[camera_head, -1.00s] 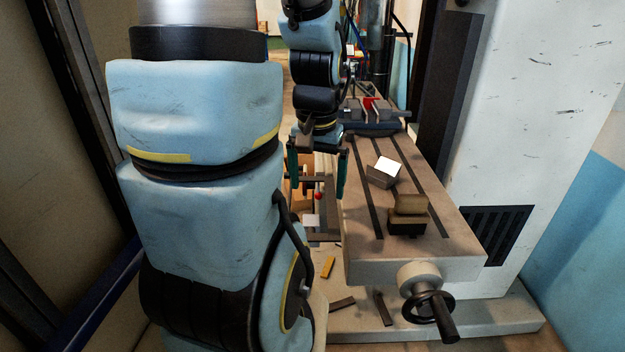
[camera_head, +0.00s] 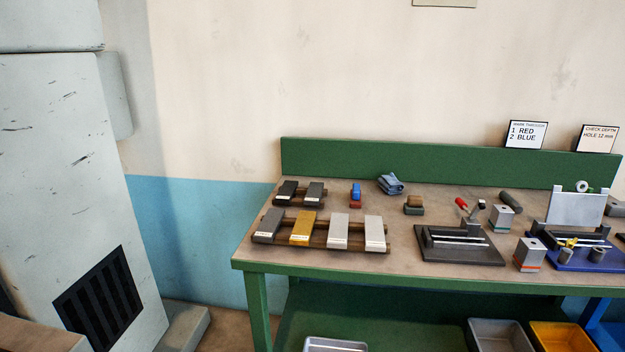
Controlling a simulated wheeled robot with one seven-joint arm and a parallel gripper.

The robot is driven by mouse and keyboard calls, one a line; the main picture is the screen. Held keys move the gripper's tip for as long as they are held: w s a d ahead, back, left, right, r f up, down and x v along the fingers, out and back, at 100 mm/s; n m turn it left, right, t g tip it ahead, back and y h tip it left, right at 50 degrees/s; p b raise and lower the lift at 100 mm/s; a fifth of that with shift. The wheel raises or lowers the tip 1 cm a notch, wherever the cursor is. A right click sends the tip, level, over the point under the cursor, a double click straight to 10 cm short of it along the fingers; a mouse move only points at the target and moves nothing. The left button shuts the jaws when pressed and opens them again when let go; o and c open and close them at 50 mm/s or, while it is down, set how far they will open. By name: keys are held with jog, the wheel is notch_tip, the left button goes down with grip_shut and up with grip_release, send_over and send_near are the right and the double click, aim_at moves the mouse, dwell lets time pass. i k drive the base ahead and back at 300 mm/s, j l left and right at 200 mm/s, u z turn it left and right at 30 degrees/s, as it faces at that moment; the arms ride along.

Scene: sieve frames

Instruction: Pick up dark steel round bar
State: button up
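A dark, grey-green cylinder (camera_head: 510,201) lies on its side on the green workbench (camera_head: 420,270), toward the back right; it looks like the dark steel round bar. It lies behind a light metal block (camera_head: 502,218) and to the right of a clamp fixture with a red handle (camera_head: 460,242). My gripper and arm are out of view now.
A rack with several flat bars (camera_head: 268,238) stands at the bench's front left, a smaller rack (camera_head: 300,203) behind it. A blue-based fixture (camera_head: 575,262) and a small block (camera_head: 530,255) are at right. Bins (camera_head: 497,335) sit below. A white machine (camera_head: 60,190) stands left.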

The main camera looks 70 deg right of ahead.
aim_at(514, 206)
jog(key=k+l+z, duration=0.1)
jog(key=z, duration=0.25)
jog(key=k+l+z, duration=0.1)
jog(key=l+z, duration=0.15)
jog(key=z, duration=0.15)
jog(key=k+l+z, duration=0.2)
jog(key=l, duration=0.45)
jog(key=l+z, duration=0.15)
jog(key=l, duration=0.55)
jog(key=k+l+z, duration=0.2)
jog(key=l, duration=1.7)
jog(key=k, duration=0.05)
